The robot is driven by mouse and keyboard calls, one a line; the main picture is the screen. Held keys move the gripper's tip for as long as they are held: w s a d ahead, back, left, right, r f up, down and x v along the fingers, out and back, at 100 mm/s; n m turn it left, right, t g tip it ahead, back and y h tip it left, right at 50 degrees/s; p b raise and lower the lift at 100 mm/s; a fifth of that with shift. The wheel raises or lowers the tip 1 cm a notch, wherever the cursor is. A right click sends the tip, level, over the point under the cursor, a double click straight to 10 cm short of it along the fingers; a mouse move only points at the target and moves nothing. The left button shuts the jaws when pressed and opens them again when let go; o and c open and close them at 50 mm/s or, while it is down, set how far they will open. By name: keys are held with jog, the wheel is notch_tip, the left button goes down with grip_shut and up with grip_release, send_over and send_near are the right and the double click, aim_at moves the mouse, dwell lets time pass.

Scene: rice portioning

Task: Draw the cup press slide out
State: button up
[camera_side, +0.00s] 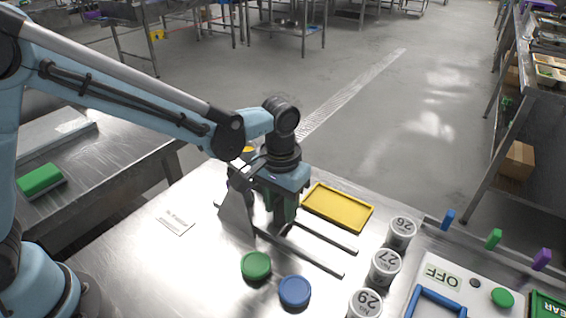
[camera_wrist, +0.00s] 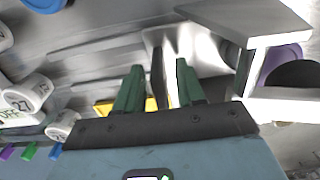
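The cup press stands on the steel table, with a grey wedge-shaped side plate (camera_side: 236,222) and two dark rails (camera_side: 310,256) running toward the lower right. My gripper (camera_side: 283,212) is down at the press, pointing downward between the side plate and the yellow tray. In the wrist view its two green fingers (camera_wrist: 160,80) are apart. A thin dark upright piece (camera_wrist: 158,72), perhaps the slide's handle, stands between them with gaps on both sides. The grey press body (camera_wrist: 245,22) is at the upper right there. The slide itself is mostly hidden by my gripper in the side view.
A yellow tray (camera_side: 338,207) lies behind the rails. A green lid (camera_side: 256,265) and a blue lid (camera_side: 294,291) lie in front. White numbered jars (camera_side: 385,266) stand to the right, beside a control panel marked OFF (camera_side: 443,277). The table's left front is mostly clear.

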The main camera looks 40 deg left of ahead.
grip_shut()
jog(key=shift+d, duration=0.1)
dwell(0.3)
jog(key=d, duration=1.4)
jog(key=shift+d, duration=0.2)
grip_release()
notch_tip(320, 180, up, 12)
